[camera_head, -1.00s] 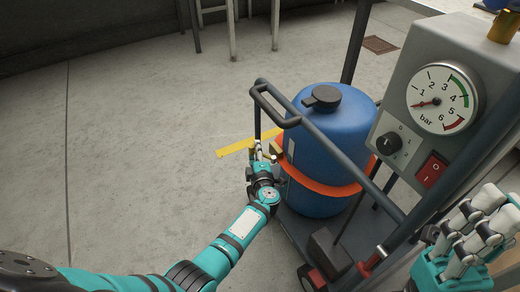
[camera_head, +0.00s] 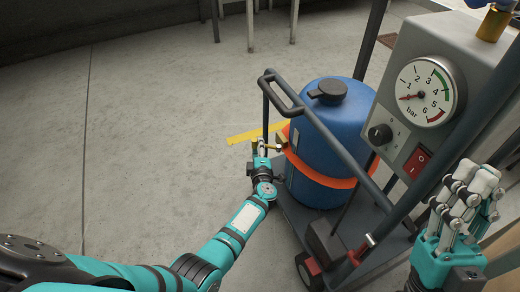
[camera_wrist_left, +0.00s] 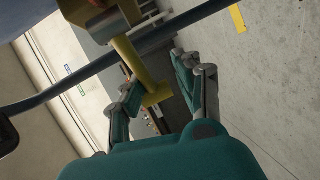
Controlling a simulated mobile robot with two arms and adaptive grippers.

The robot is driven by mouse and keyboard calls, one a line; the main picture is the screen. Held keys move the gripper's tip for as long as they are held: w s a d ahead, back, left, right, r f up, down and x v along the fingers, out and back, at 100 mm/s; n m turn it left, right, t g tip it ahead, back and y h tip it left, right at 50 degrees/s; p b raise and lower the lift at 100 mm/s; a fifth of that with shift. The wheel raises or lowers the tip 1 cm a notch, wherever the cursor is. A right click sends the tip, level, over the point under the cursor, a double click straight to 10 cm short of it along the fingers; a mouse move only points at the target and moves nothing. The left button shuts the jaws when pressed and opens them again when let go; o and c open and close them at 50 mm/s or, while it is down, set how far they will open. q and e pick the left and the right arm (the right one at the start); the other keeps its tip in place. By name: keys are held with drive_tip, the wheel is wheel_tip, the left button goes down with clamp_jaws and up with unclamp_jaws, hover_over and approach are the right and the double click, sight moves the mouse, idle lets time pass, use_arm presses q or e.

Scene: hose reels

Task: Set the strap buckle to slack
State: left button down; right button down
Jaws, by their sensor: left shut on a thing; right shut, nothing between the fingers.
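An orange strap (camera_head: 322,172) runs around a blue tank (camera_head: 338,125) on a cart. Its brass-coloured strap buckle (camera_head: 281,139) is at the tank's left side, small and partly hidden in the head view. In the left wrist view, the buckle's body (camera_wrist_left: 113,18) is at the top and its brass lever (camera_wrist_left: 148,76) reaches down between my fingers. My left gripper (camera_head: 263,146) is shut on that lever; its fingers also show in the left wrist view (camera_wrist_left: 160,88). My right gripper (camera_head: 468,190) is shut and empty, in front of the cart's grey panel.
The cart's dark tube handle (camera_head: 305,115) passes close to the buckle and my left gripper. The grey panel (camera_head: 425,45) carries a pressure gauge (camera_head: 425,92), a black knob (camera_head: 380,134) and a red switch (camera_head: 416,163). The floor at left is clear.

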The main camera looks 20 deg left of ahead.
use_arm(q)
drive_tip(key=shift+w+a+r, duration=0.15)
drive_tip(key=shift+r, duration=0.25)
drive_tip(key=shift+w+a+r, duration=0.15)
drive_tip(key=shift+r, duration=0.25)
drive_tip(key=c, duration=1.4)
unclamp_jaws()
drive_tip(key=o, duration=0.5)
drive_tip(key=shift+s+r, duration=0.1)
drive_tip(key=shift+r, duration=0.1)
drive_tip(key=o, duration=0.3)
drive_tip(key=shift+f, duration=0.1)
drive_tip(key=shift+s+d+f, duration=0.1)
drive_tip(key=shift+f, duration=0.05)
drive_tip(key=shift+d, duration=0.1)
